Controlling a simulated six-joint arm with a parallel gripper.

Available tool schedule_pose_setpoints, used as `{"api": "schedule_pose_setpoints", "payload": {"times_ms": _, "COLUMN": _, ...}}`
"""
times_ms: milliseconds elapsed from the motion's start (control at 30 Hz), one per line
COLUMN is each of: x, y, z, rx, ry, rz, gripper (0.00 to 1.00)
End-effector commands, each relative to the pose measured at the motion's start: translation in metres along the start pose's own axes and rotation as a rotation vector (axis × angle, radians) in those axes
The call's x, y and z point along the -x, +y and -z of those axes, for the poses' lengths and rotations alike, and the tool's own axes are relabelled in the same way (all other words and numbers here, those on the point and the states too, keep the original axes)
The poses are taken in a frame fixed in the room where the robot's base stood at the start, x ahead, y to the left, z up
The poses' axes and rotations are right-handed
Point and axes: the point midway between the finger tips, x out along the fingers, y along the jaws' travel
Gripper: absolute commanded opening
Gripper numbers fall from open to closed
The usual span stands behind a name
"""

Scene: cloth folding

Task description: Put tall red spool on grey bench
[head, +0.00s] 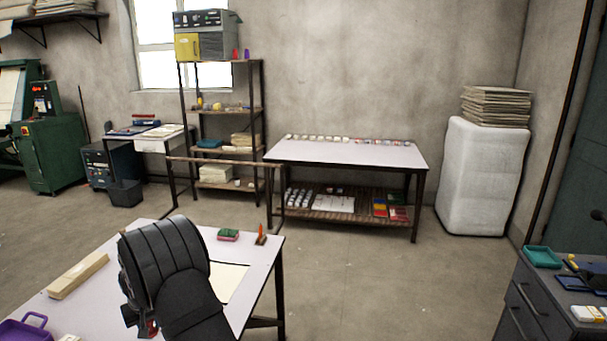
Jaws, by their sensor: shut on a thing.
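My arm, black and ribbed, fills the lower left of the head view and hides much of the near table. My gripper (138,324) is at its lower left end, low over the near table, and its fingers are mostly hidden. A small red thing (150,328) shows there, and the gripper is shut on it; I cannot tell its full shape or whether it is the tall red spool. The near table (258,254) has a pale grey top. A darker grey drawer unit (535,297) stands at the right. I cannot tell which is the grey bench.
On the near table are a wooden block (78,276), a green-and-red block (228,235), an orange cone (261,236) and a purple tray (25,329). A teal tray (543,257) sits on the drawer unit. A long table (345,153) stands at the back wall. Floor between is clear.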

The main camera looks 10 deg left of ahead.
Motion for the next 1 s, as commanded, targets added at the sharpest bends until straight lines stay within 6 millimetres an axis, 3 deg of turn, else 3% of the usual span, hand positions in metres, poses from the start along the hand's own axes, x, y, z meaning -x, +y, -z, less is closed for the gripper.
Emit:
{"api": "schedule_pose_setpoints", "payload": {"times_ms": 33, "x": -0.001, "y": 0.032, "z": -0.007, "rx": -0.042, "ry": -0.001, "rz": -0.011, "gripper": 0.05}}
{"api": "schedule_pose_setpoints", "payload": {"times_ms": 100, "x": -0.003, "y": 0.07, "z": -0.018, "rx": -0.09, "ry": -0.002, "rz": -0.024, "gripper": 0.05}}
{"api": "schedule_pose_setpoints", "payload": {"times_ms": 267, "x": -0.003, "y": 0.151, "z": -0.051, "rx": -0.201, "ry": -0.001, "rz": -0.054, "gripper": 0.05}}
{"api": "schedule_pose_setpoints", "payload": {"times_ms": 500, "x": 0.003, "y": 0.256, "z": -0.118, "rx": -0.368, "ry": -0.001, "rz": -0.1, "gripper": 0.05}}
{"api": "schedule_pose_setpoints", "payload": {"times_ms": 800, "x": 0.019, "y": 0.356, "z": -0.225, "rx": -0.576, "ry": -0.001, "rz": -0.158, "gripper": 0.05}}
{"api": "schedule_pose_setpoints", "payload": {"times_ms": 1000, "x": 0.034, "y": 0.399, "z": -0.301, "rx": -0.708, "ry": 0.0, "rz": -0.196, "gripper": 0.05}}
